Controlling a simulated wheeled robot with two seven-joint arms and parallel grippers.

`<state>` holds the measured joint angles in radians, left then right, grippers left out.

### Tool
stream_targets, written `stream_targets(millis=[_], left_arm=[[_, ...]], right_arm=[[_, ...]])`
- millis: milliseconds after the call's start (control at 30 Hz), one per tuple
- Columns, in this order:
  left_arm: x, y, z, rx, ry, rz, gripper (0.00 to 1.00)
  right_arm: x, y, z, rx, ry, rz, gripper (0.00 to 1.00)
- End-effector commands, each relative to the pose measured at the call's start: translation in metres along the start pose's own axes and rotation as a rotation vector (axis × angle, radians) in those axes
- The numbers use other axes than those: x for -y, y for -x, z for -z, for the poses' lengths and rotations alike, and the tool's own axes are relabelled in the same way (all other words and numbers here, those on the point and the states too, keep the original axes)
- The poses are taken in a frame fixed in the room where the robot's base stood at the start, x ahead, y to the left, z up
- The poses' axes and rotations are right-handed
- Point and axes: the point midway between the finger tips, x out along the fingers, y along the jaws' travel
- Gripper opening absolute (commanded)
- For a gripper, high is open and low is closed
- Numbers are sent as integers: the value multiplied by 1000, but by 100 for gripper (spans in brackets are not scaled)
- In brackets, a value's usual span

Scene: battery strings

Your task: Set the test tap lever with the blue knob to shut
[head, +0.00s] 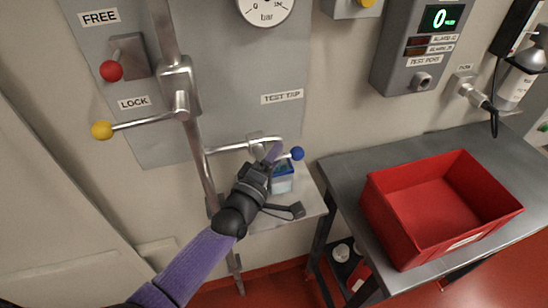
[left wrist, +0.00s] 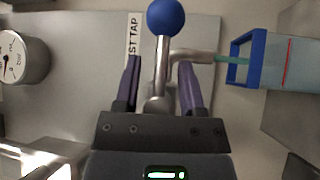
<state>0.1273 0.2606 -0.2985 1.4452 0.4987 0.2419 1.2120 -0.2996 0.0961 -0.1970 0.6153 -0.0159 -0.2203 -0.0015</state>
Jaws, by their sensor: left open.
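The blue knob (head: 297,153) sits at the end of a metal test tap lever, under the TEST TAP label (head: 282,97). In the head view the lever points right from the tap, partly hidden by my gripper. My left gripper (head: 271,160) is at the tap, just left of the knob. In the left wrist view the blue knob (left wrist: 165,17) lies beyond the fingertips, and the lever shaft (left wrist: 162,62) runs between the two open fingers with gaps on both sides. The gripper is open and holds nothing. My right gripper is not in view.
A clear blue-rimmed container (head: 282,180) stands on a small shelf beneath the tap, close to my gripper. A yellow-knobbed lever (head: 102,130) and a red-knobbed lever (head: 111,70) are at left. A red bin (head: 400,228) is on the grey bench at right.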

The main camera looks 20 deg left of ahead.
Motion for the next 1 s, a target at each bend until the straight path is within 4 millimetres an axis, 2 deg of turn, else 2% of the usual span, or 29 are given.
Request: stream_targets(millis=[200,400,467,1000], left_arm=[[0,0,0,0,0,0,51],[0,0,0,0,0,1,9],[0,0,0,0,0,1,0],[1,0,0,0,0,4,0]], right_arm=[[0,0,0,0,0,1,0],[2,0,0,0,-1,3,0],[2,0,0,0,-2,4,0],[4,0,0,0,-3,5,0]])
